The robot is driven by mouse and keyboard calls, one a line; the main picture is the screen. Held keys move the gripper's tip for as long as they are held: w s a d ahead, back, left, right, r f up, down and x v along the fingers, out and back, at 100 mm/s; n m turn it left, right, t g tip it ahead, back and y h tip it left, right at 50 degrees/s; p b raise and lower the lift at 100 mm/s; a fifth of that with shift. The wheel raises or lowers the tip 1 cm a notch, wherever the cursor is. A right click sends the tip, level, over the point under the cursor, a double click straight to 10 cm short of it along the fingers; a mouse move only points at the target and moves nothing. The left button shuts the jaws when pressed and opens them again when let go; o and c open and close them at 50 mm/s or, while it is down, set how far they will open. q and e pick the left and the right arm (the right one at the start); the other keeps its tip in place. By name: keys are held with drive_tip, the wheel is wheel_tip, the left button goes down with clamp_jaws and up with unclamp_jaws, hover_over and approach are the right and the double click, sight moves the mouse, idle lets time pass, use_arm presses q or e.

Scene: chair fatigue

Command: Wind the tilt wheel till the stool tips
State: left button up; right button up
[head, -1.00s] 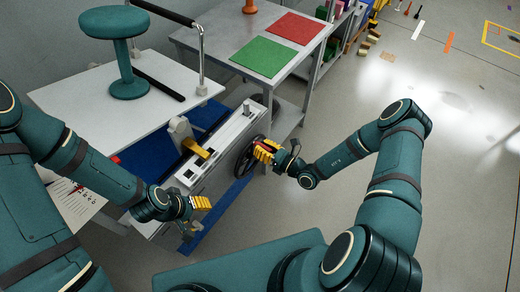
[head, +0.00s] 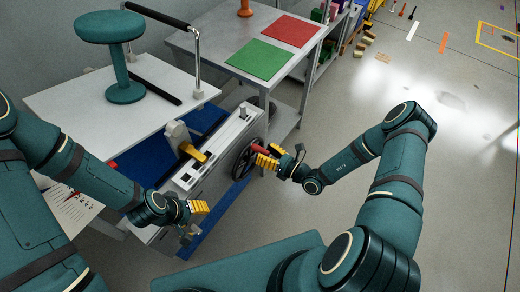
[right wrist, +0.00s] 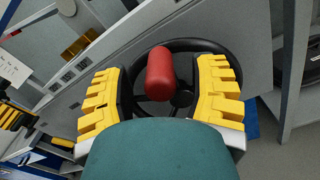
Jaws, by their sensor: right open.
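The teal stool (head: 122,62) stands upright on the white platform (head: 70,95). The black tilt wheel (head: 243,160) is on the side of the grey machine (head: 205,158), and its red handle (head: 258,149) sticks out toward my right gripper. My right gripper (head: 266,156) is open at the handle. In the right wrist view, the red handle (right wrist: 160,75) lies between the spread yellow fingers, with a gap on both sides, and the wheel rim (right wrist: 215,46) is behind it. My left gripper (head: 200,207) hangs by the machine's near end; its opening is unclear.
A grey table (head: 190,42) with a green mat (head: 260,59) and a red mat (head: 291,29) stands behind the wheel. A metal post with a black bar (head: 155,14) rises beside the stool.

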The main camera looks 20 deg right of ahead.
drive_tip(key=v, duration=0.9)
drive_tip(key=shift+s+d, duration=0.1)
drive_tip(key=shift+s, duration=0.05)
